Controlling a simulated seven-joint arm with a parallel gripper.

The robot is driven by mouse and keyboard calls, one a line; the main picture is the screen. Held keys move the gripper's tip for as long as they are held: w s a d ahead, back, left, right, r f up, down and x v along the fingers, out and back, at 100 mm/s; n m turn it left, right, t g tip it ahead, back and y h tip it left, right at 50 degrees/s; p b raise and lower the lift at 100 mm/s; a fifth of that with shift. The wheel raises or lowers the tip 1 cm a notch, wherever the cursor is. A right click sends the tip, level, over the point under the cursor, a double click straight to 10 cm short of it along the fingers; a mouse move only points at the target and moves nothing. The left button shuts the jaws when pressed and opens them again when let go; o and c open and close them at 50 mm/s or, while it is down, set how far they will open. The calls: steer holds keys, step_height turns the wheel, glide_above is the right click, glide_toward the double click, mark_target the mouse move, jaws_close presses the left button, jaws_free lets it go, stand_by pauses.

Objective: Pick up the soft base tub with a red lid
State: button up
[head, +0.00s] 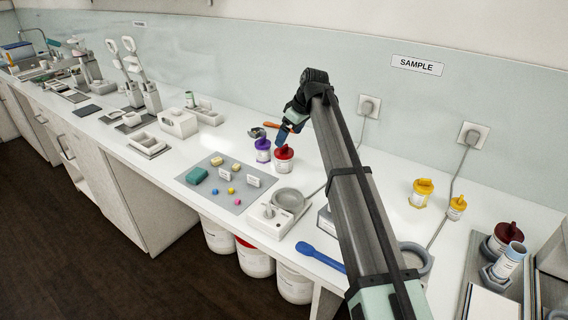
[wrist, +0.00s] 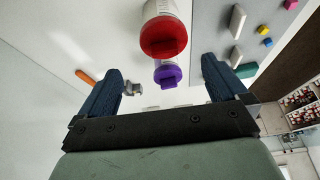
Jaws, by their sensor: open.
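A white tub with a red lid (head: 284,153) stands upright on the counter just right of a tub with a purple lid (head: 262,144). In the wrist view the red-lidded tub (wrist: 163,36) appears ahead of the fingers at the top middle, with the purple-lidded tub (wrist: 168,75) below it in the picture. My gripper (head: 282,137) is close by these tubs in the head view. In the wrist view my gripper (wrist: 162,66) has its blue fingers spread wide, with nothing held between them. Whether a finger touches a lid cannot be told.
An orange-handled tool (head: 272,125) lies behind the tubs. A grey mat (head: 212,190) with small coloured pieces and a white scale (head: 268,217) are in front. Yellow-lidded tubs (head: 422,192) and a dark-red-lidded tub (head: 505,236) stand to the right.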

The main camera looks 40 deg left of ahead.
mark_target(284, 146)
steer(key=x, duration=0.3)
steer(key=shift+s+d+x, duration=0.1)
steer(key=shift+s+x, duration=0.1)
steer(key=shift+x, duration=1.05)
steer(key=shift+s+d+x, duration=0.1)
steer(key=shift+s+x, duration=0.1)
steer(key=shift+x, duration=1.05)
steer(key=shift+f, duration=0.1)
steer(key=c, duration=1.1)
